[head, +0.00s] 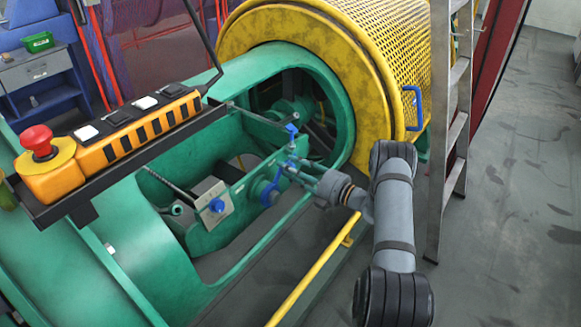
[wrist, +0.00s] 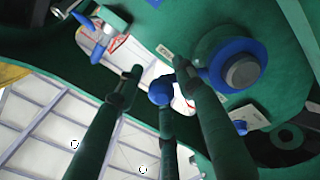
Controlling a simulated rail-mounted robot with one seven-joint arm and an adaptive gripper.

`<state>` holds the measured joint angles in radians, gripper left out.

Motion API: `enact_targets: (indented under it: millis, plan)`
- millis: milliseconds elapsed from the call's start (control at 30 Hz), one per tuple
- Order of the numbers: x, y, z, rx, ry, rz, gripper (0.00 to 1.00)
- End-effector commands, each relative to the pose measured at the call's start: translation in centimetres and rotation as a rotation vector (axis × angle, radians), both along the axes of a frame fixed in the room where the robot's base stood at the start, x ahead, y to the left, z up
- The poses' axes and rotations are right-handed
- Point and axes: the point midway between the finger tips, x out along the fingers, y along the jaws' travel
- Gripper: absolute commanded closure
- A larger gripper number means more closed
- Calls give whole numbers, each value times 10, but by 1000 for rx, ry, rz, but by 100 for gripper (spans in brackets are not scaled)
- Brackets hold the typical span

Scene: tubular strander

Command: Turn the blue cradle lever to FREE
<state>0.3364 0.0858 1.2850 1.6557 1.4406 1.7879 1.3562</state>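The blue cradle lever has a round hub with a grey centre (wrist: 243,72) and a ball knob (wrist: 161,91) at its left in the wrist view. In the head view its blue hub (head: 265,190) shows on the green cradle's side plate, and my gripper partly hides that area. My gripper (wrist: 157,75) has its dark fingers spread, with the knob between the left and right fingers. A third finger shows just below the knob. I cannot tell whether any finger touches it. In the head view my gripper (head: 293,170) reaches in from the right. No FREE marking is readable.
A smaller blue handle (head: 292,130) sits above my gripper, and a blue knob (head: 217,205) is on a grey block to the left. The green frame (head: 315,66) surrounds the cradle. A yellow rail (head: 312,275), a ladder (head: 452,140) and a control box (head: 130,125) stand nearby.

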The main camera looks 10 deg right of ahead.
Motion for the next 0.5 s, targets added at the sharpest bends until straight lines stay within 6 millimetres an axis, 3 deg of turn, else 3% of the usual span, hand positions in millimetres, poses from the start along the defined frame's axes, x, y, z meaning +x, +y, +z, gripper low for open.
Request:
enact_targets:
  millis: [367, 500]
  plan:
    - [0, -1, 2, 0, -6, -1, 57]
    - [-9, -11, 2, 0, -5, -4, 57]
